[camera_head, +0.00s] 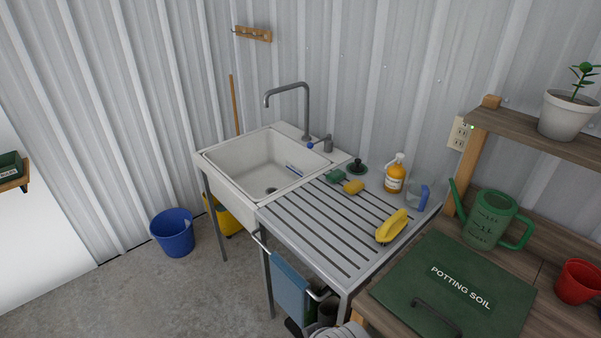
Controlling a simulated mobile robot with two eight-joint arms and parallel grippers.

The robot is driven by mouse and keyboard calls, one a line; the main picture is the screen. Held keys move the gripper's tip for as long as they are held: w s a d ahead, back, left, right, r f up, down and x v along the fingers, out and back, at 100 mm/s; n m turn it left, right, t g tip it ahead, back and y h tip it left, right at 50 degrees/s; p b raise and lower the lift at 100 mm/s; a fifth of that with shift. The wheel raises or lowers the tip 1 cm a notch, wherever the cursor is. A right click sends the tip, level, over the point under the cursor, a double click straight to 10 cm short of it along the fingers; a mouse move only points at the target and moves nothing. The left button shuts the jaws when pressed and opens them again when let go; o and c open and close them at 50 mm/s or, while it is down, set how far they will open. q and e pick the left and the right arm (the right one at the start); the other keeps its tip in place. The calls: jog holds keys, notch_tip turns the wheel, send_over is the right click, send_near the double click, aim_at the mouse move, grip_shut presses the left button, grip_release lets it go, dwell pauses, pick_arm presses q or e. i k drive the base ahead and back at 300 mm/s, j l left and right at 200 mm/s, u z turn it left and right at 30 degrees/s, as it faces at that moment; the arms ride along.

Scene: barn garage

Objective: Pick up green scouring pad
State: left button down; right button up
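The green scouring pad (335,176) lies at the back left of the slatted metal drainboard (318,220), close to the sink's right edge. A yellow sponge (353,187) is just in front and to the right of it. Neither of my grippers shows in the head view.
The white sink (232,170) with a grey faucet (306,105) is left of the pad. The drainboard's front left is clear.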

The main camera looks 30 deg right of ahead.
aim_at(337, 175)
jog(key=i+j+u, duration=0.15)
jog(key=i, duration=0.3)
jog(key=i+j+u, duration=0.15)
jog(key=i, duration=0.3)
jog(key=i+j+u, duration=0.1)
jog(key=i, duration=0.4)
jog(key=i+z, duration=0.3)
jog(key=i, duration=0.15)
jog(key=i+z, duration=0.35)
jog(key=i+j+z, duration=0.3)
jog(key=i, duration=0.15)
jog(key=i+l+z, duration=0.1)
jog(key=z, duration=0.3)
jog(key=i+z, duration=0.55)
jog(key=z, duration=0.2)
jog(key=i+j+z, duration=0.15)
jog(key=z, duration=0.2)
jog(key=i+j+z, duration=0.15)
jog(key=i+z, duration=0.15)
